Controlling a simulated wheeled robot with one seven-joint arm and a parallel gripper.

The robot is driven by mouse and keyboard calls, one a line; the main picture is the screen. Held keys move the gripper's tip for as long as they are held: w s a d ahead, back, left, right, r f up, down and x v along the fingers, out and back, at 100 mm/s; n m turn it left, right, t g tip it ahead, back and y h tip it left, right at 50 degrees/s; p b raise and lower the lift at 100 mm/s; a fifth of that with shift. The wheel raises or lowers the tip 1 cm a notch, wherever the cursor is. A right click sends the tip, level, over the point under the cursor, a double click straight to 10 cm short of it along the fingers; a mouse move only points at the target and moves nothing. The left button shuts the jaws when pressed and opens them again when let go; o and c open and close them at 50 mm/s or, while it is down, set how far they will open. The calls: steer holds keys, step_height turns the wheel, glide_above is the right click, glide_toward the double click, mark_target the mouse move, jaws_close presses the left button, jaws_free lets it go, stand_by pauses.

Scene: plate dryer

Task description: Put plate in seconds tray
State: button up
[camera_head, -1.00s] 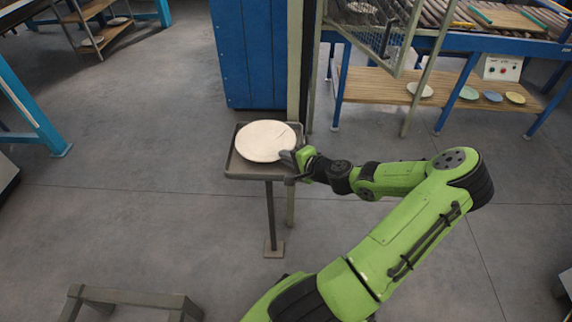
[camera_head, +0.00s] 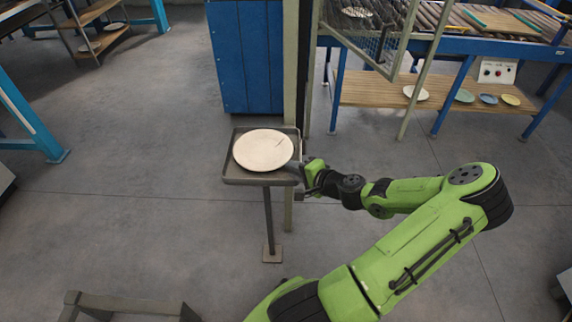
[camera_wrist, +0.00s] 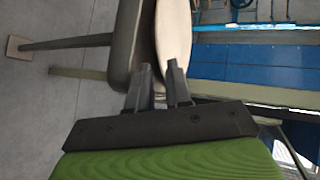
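The pale round plate (camera_head: 263,149) lies in the dark rimmed tray (camera_head: 240,181) on a single-post stand in the head view. A thin dark mark shows on the plate's upper right. My gripper (camera_head: 300,172) is at the tray's right front edge, beside the plate. In the wrist view the two fingers of my gripper (camera_wrist: 159,82) are spread apart, with the near edge of the plate (camera_wrist: 174,35) just ahead of and partly behind the fingertips. The tray (camera_wrist: 130,50) shows to its left. Whether a finger touches the plate cannot be told.
A blue cabinet (camera_head: 246,62) and a post stand behind the tray. At the right, a roller table has a wooden lower shelf (camera_head: 375,92) with several plates. A low frame (camera_head: 130,302) stands at the lower left. The grey floor left of the tray is clear.

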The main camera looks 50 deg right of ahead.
steer(key=d+p+v, duration=0.1)
steer(key=v, duration=0.6)
steer(key=w+a+r+n+g+y, duration=0.1)
steer(key=w+a+n+g+y, duration=0.1)
steer(key=a+n+g, duration=0.45)
steer(key=w+a+r+n+g+y, duration=0.15)
steer(key=a+n, duration=0.25)
steer(key=a, duration=0.6)
steer(key=s+a+r+n+h, duration=0.1)
steer(key=s+a+r+n, duration=0.3)
steer(key=a+r, duration=0.3)
steer(key=s+a+r+n+h, duration=0.1)
steer(key=s+a+r+n, duration=0.3)
steer(key=a+r, duration=0.4)
steer(key=shift+r+n, duration=0.45)
steer(key=shift+s+a, duration=0.1)
